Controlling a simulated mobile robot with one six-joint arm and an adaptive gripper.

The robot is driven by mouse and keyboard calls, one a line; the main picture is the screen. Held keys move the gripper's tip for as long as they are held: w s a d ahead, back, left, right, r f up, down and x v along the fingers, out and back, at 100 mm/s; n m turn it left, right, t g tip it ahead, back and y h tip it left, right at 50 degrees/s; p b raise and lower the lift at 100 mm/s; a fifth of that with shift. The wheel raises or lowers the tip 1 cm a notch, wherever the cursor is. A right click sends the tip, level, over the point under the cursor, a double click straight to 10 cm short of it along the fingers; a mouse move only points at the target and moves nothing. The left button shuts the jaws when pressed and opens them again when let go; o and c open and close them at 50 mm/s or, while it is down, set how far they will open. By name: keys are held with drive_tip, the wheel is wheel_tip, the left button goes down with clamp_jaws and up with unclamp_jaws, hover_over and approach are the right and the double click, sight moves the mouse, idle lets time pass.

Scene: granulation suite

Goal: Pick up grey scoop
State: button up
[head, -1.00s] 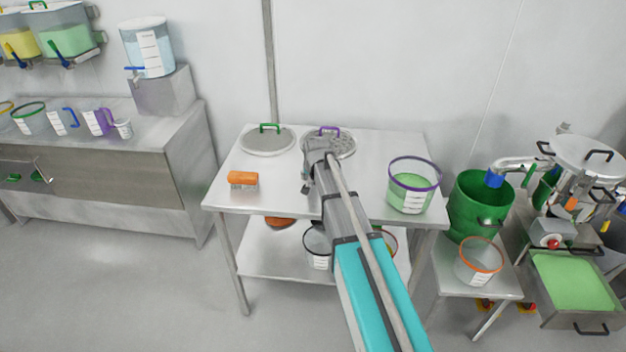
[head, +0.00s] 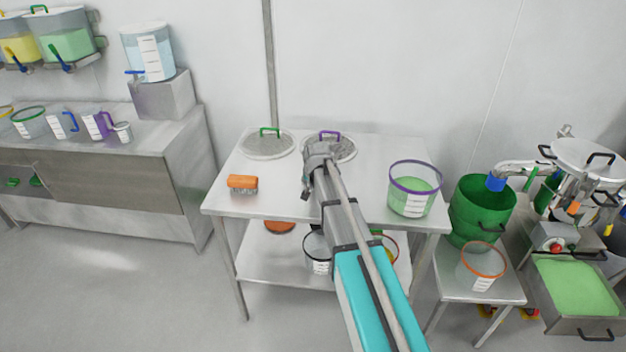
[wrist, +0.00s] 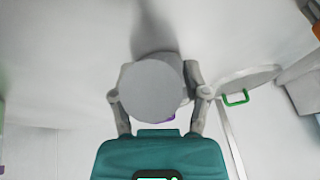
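My gripper (head: 312,178) is low over the near middle of the upper table top in the head view. In the wrist view, its two grey fingers (wrist: 158,82) are spread on either side of a round grey object with a flat disc face, which looks like the grey scoop (wrist: 150,92). In the head view my arm and gripper hide most of the scoop.
A green-handled lid (head: 267,146) and a purple-handled lid (head: 335,147) lie at the table's back. An orange brush (head: 243,184) is to the left. A purple-rimmed tub of green powder (head: 414,190) stands to the right. The table top (head: 275,195) is bare between brush and gripper.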

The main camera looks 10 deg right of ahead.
clamp_jaws()
drive_tip(key=shift+r, duration=0.25)
drive_tip(key=shift+r+p, duration=0.75)
drive_tip(key=shift+p, duration=0.2)
drive_tip(key=s+d+r+p, duration=0.3)
drive_tip(key=s+r+p, duration=0.8)
drive_tip(key=s, duration=0.2)
drive_tip(key=shift+s+d, duration=0.25)
